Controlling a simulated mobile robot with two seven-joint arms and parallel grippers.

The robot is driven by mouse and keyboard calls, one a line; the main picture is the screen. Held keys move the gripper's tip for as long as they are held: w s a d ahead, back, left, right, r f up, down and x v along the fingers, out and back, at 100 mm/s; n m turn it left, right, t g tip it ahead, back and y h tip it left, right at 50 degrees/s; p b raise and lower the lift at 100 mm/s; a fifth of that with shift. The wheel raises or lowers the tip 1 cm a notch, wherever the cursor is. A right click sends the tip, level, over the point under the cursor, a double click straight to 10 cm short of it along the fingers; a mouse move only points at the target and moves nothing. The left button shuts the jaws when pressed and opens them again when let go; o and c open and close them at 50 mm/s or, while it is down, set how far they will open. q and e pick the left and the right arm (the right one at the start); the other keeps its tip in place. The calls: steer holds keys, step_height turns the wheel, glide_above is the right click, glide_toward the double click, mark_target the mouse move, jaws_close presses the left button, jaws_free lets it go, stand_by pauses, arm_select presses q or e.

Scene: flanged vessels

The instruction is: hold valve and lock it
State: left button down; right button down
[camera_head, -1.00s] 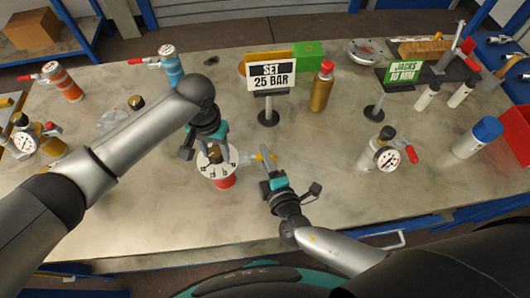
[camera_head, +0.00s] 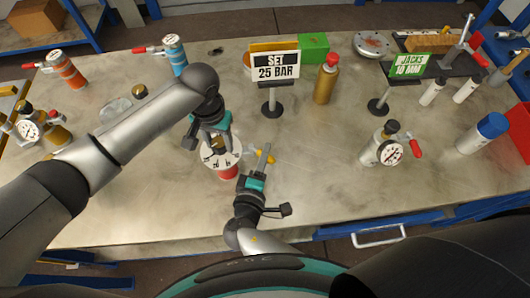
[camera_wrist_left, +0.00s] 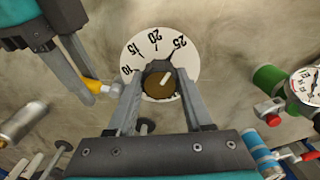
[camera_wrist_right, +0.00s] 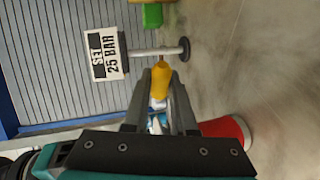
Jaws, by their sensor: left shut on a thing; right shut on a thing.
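The valve has a white numbered dial (camera_head: 208,158) and a red body (camera_head: 229,173), and it stands at the table's middle front. My left gripper (camera_head: 214,147) reaches down over the dial. In the left wrist view its fingers are shut on either side of the brown knob (camera_wrist_left: 158,86). The knob's white mark points up and right, roughly toward 25. A yellow lever (camera_head: 268,157) sticks out from the valve's right side. My right gripper (camera_head: 263,160) is shut on it; in the right wrist view the lever (camera_wrist_right: 160,76) lies between the fingers.
A "SET 25 BAR" sign (camera_head: 275,66) stands behind the valve, with a gold bottle (camera_head: 324,84) beside it. A gauge vessel (camera_head: 380,147) with a red handle stands to the right. A "JACKS 10 MM" sign (camera_head: 408,67) is further back. Table between them is clear.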

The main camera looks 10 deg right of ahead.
stand_by(0.3)
steer(key=c, duration=0.7)
jaws_free()
steer(key=shift+d, duration=0.1)
steer(key=n+y, duration=0.2)
steer(key=y, duration=0.1)
steer(key=w+d+n+t+y, duration=0.1)
steer(key=shift+w+n+y, duration=0.1)
steer(key=shift+n+y, duration=0.2)
steer(key=shift+y, duration=0.1)
steer(key=s+d+r+n+g+y, duration=0.1)
steer(key=s+d+r+n+y, duration=0.2)
steer(key=s+d+n+y, duration=0.35)
steer(key=w+d+m+g+h, duration=0.1)
steer(key=w+d+m+h, duration=0.1)
steer(key=m, duration=0.4)
steer(key=w+d+r+m+g+h, duration=0.1)
steer(key=w+d+m+h, duration=0.1)
steer(key=w+m+h, duration=0.2)
steer(key=w+d+m+g+h, duration=0.1)
steer(key=w+d+m+h, duration=0.1)
steer(key=w+m, duration=0.5)
steer(key=shift+w+d+r+m+h, duration=0.15)
steer(key=shift+d+r+m+h, duration=0.3)
steer(key=shift+h, duration=0.4)
